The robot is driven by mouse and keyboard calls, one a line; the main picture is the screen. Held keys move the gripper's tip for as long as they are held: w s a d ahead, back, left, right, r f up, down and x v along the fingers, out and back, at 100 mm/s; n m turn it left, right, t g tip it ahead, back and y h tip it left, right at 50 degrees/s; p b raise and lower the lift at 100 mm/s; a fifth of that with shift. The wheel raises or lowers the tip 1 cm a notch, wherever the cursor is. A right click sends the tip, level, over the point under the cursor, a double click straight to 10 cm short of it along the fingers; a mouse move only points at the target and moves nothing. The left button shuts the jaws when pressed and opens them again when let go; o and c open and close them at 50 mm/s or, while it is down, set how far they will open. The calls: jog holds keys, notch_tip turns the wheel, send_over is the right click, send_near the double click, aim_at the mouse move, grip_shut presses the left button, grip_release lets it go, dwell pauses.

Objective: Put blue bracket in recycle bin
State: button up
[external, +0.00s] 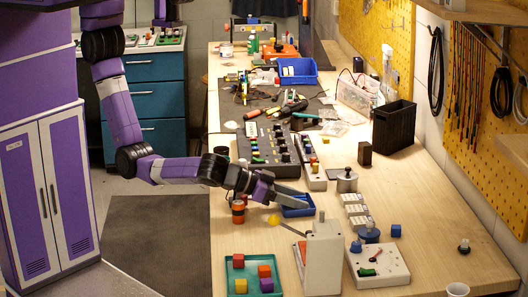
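My gripper (291,194) reaches over the bench from the left, with its dark fingers beside and partly in front of a small blue open tray (298,211). Whether the fingers are apart or hold anything is too small to tell. I cannot single out the blue bracket with certainty. Small blue pieces are a block (396,230) on the bench at the right and another (356,247) on a white board. A black open-topped bin (394,127) stands at the right; no recycle label is readable on it.
A green tray (240,288) with coloured blocks, an orange-black cylinder (238,211) and a white upright box (322,258) stand near my arm. A metal pot (347,181) and a mixer-like panel (270,142) lie beyond. Bare wood (430,200) is free at right.

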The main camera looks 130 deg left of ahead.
jog(key=shift+r, duration=0.15)
jog(key=v, duration=1.2)
jog(key=shift+b, duration=0.4)
